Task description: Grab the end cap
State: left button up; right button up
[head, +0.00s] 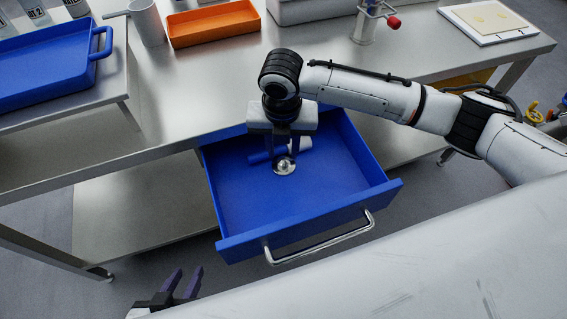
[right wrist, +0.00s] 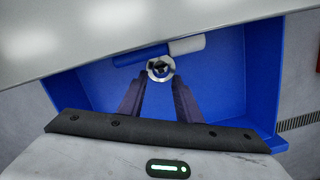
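The end cap, a round shiny metal piece (head: 285,166), lies in the open blue drawer (head: 330,222). It also shows in the right wrist view (right wrist: 161,68), just beyond and between the fingertips. My right gripper (head: 282,152) points down into the drawer, above the cap. Its fingers (right wrist: 159,84) are apart with nothing held between them; whether they touch the cap I cannot tell. My left gripper (head: 181,284) is at the bottom left of the head view, outside the drawer, with its fingers apart and empty.
A blue and white cylinder (right wrist: 187,46) lies in the drawer behind the cap. The drawer's walls surround my right gripper. On the metal table (head: 185,75) stand an orange tray (head: 213,23) and a grey mug (head: 147,22). A blue tray (head: 45,68) is at left.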

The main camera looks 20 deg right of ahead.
aim_at(283, 160)
jog(key=f, duration=0.4)
jog(key=shift+w+d+f+b, duration=0.25)
jog(key=shift+w+f+b, duration=0.1)
jog(key=shift+f+b, duration=0.05)
jog(key=c, duration=0.7)
jog(key=shift+c, duration=0.2)
jog(key=shift+a+r, duration=0.1)
jog(key=shift+r, duration=0.05)
